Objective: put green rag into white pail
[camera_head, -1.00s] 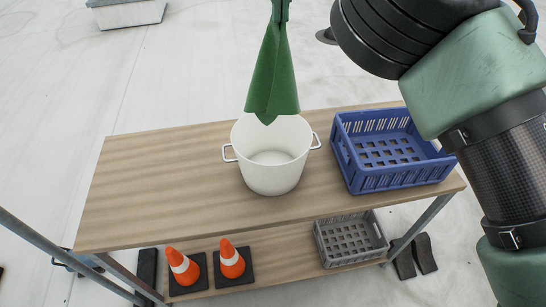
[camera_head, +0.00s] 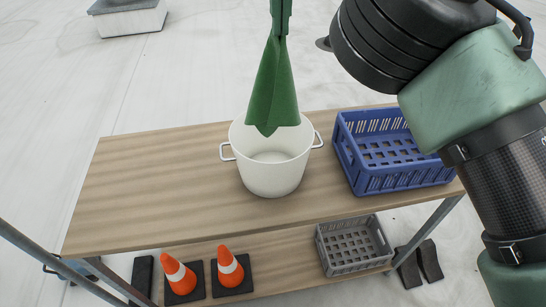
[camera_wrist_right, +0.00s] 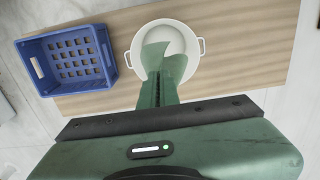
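The green rag (camera_head: 273,92) hangs down from my right gripper (camera_head: 280,18), which is shut on its top end. In the head view the rag's lower tip overlaps the mouth of the white pail (camera_head: 272,176). The pail stands upright on the wooden table, with a handle on each side, and looks empty. In the right wrist view the rag (camera_wrist_right: 156,54) shows past the gripper fingers (camera_wrist_right: 172,72), in front of the pail (camera_wrist_right: 190,46). Whether the rag's tip is below the rim is hard to tell. My left gripper is out of view.
A blue crate (camera_head: 392,181) stands right of the pail on the table (camera_head: 150,190). The lower shelf holds a grey crate (camera_head: 355,262) and two orange cones (camera_head: 178,273) (camera_head: 229,267). The table left of the pail is clear.

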